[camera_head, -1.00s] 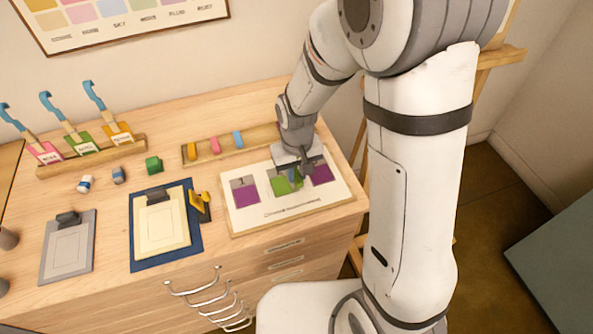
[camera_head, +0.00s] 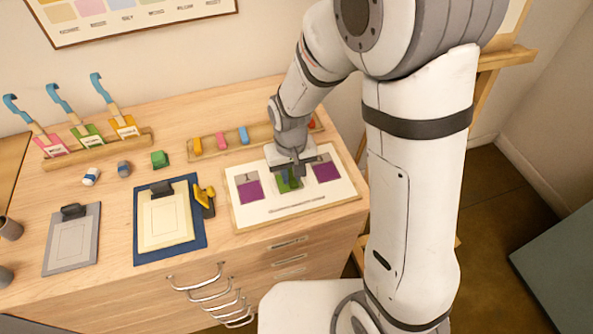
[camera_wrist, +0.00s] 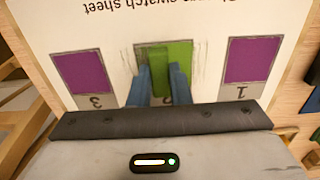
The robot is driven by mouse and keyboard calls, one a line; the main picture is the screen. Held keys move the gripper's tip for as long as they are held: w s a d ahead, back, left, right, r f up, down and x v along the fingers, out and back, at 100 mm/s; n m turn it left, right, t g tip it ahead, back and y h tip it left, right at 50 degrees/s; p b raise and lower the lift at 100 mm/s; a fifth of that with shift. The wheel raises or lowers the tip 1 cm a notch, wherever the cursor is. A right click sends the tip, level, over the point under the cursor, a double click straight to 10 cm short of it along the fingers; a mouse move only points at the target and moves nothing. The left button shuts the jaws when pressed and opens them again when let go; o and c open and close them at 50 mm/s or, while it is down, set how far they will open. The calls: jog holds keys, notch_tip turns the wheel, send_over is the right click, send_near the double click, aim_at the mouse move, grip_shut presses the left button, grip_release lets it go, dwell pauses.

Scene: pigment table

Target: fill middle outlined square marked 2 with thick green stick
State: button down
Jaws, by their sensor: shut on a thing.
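My gripper (camera_head: 289,182) is over the middle square of the swatch sheet (camera_head: 248,211). In the wrist view its two blue fingers (camera_wrist: 160,88) are shut on the thick green stick (camera_wrist: 159,57), which shows between them. The stick's tip is at or just above the paper; contact cannot be told. The middle outlined square marked 2 (camera_wrist: 182,53) has bright green on its right and upper part in the wrist view. The squares marked 1 (camera_wrist: 248,60) and 3 (camera_wrist: 81,67) hold purple.
A wooden rack (camera_head: 207,155) with yellow, pink, blue and orange sticks lies behind the sheet. A yellow-and-black tool (camera_head: 205,199) and a blue-backed clipboard (camera_head: 169,247) are to the left.

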jog(key=shift+f, duration=0.15)
jog(key=shift+d, duration=0.15)
jog(key=shift+w+d+b, duration=0.15)
jog(key=shift+w+d, duration=0.05)
jog(key=shift+d, duration=0.45)
jog(key=shift+w+d+b, duration=0.15)
jog(key=shift+d, duration=0.45)
jog(key=shift+a, duration=0.1)
jog(key=shift+s+a, duration=0.2)
jog(key=shift+a, duration=0.45)
jog(key=shift+s+a, duration=0.15)
jog(key=shift+a, duration=0.5)
jog(key=shift+r, duration=0.2)
